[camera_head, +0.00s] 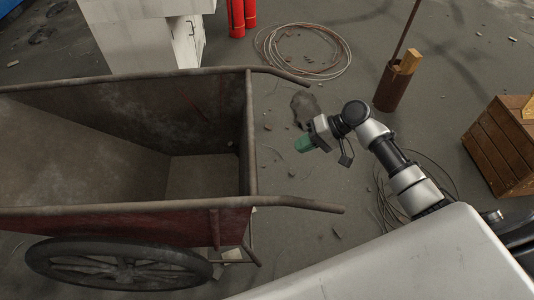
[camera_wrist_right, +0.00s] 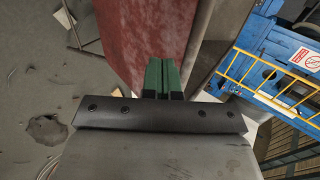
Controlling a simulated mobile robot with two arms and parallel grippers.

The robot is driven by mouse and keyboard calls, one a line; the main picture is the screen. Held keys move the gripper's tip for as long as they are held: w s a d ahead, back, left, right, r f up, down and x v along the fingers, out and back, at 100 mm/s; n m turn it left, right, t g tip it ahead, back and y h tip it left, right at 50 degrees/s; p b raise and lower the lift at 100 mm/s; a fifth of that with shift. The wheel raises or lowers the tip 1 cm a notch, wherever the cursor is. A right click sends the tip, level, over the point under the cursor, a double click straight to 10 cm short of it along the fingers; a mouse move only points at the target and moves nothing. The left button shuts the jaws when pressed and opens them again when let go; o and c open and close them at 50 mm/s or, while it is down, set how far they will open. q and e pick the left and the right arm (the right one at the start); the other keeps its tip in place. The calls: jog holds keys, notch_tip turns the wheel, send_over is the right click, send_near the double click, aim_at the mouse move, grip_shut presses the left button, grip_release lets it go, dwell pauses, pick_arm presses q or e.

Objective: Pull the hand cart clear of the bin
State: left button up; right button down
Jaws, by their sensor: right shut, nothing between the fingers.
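The hand cart (camera_head: 110,210) fills the left of the head view. It has a rusty, empty tray, red outer sides and a dark spoked wheel. Its far handle (camera_head: 285,73) and near handle (camera_head: 318,206) point right. My right gripper (camera_head: 303,144) hangs between the handles, apart from both, its green fingers shut and empty. The wrist view shows the green fingers (camera_wrist_right: 163,76) together, with a red cart panel (camera_wrist_right: 140,35) beyond them. I cannot tell for sure which thing is the bin. My left gripper is not in view.
A white cabinet (camera_head: 150,35) and red cylinders (camera_head: 237,15) stand behind the cart. A wire coil (camera_head: 335,65) lies on the floor. A brown canister (camera_head: 390,90) and wooden crate (camera_head: 497,150) are to the right. A blue structure (camera_wrist_right: 265,60) shows in the wrist view.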

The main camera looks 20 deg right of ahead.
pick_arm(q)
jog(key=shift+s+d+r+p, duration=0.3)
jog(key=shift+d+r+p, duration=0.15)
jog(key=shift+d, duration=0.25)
pick_arm(e)
jog(key=a+r+x, duration=0.1)
jog(key=r+x, duration=0.1)
jog(key=x, duration=1)
jog(key=shift+w+a, duration=0.2)
jog(key=shift+w, duration=0.05)
